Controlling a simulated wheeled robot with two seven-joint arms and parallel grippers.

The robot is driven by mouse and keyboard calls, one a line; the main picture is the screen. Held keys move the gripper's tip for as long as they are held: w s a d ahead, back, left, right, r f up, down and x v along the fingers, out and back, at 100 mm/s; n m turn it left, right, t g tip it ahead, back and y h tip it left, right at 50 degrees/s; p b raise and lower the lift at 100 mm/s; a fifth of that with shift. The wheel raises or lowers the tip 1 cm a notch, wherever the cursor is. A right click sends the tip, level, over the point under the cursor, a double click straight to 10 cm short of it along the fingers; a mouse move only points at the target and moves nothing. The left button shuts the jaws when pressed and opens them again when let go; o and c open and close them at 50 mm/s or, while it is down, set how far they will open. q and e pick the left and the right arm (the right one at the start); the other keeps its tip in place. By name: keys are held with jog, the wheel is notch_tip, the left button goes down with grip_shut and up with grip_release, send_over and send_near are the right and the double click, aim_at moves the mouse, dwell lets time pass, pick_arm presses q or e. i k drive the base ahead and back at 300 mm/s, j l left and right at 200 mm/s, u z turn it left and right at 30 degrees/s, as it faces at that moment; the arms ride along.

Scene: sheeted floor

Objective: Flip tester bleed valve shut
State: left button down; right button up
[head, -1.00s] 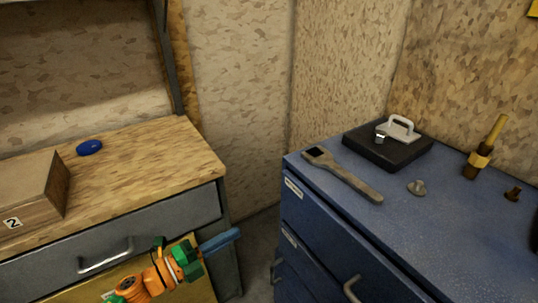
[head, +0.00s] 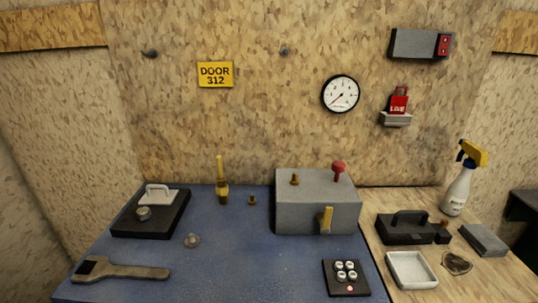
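The likely tester is a grey box (head: 296,212) at the back right of the blue bench top in the head view. A small yellow lever (head: 326,219) on its front face stands roughly upright with a slight tilt; it looks like the bleed valve, but no label is readable. A red knob (head: 338,168) on a stem and a brass fitting (head: 295,179) stand on top of the box. Neither of my grippers is in view.
The blue bench top (head: 235,265) is clear at its front middle. A wrench (head: 125,272), black block with handle (head: 128,222), yellow-handled tool (head: 222,185) and button pad (head: 347,278) lie on it. A wooden bench with a white tray (head: 408,270) adjoins right. A gauge (head: 341,94) hangs above.

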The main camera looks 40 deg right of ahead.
aim_at(324, 224)
jog(key=l+z, duration=0.1)
jog(key=z, duration=0.3)
jog(key=l+z, duration=0.1)
jog(key=z, duration=0.25)
jog(key=k+l+z, duration=0.1)
jog(key=z, duration=0.3)
jog(key=l+z, duration=0.1)
jog(key=z, duration=0.25)
